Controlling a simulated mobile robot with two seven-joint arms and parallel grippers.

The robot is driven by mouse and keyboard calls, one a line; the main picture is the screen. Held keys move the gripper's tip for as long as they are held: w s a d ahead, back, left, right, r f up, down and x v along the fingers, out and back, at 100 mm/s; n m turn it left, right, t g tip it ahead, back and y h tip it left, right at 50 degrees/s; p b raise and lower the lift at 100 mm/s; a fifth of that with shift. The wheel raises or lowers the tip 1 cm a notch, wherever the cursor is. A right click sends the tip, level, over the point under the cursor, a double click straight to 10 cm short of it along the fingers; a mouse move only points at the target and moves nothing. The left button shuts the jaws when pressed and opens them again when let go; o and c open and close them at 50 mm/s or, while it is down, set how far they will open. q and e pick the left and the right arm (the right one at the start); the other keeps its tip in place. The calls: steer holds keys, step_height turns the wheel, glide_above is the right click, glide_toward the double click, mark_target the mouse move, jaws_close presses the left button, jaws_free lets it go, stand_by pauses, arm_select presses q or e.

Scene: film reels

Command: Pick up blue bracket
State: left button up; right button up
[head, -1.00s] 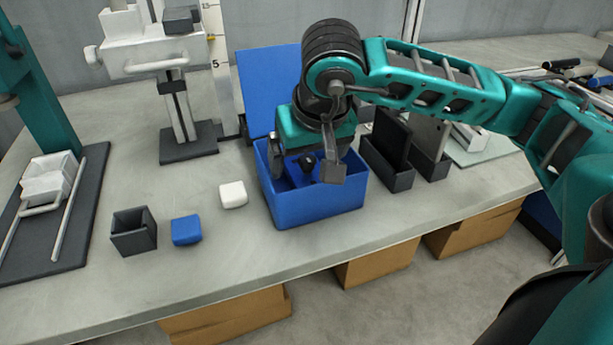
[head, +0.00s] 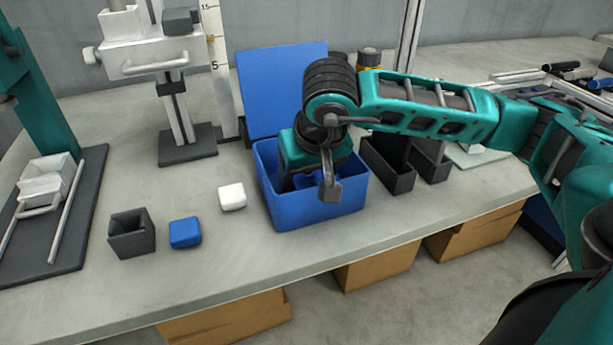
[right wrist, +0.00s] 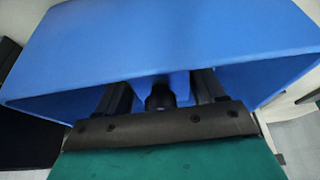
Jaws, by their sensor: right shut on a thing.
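The blue bracket (head: 308,182) is inside the open blue box (head: 318,212), mostly hidden by my gripper and the box wall. My right gripper (head: 318,188) reaches down into the box and is shut on the bracket. In the right wrist view, part of the blue bracket (right wrist: 178,84) with a dark round part shows between the two dark fingers (right wrist: 165,90). The blue box's wall (right wrist: 170,45) rises in front of them. My left gripper is not in view.
The box's blue lid (head: 283,90) stands up behind. Dark bins (head: 388,175) stand close on the right. A white block (head: 232,197), a small blue block (head: 185,232) and a dark grey cup (head: 132,235) are on the bench to the left.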

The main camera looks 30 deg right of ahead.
steer(key=c, duration=0.6)
steer(key=shift+o, duration=0.2)
steer(key=shift+r, duration=0.15)
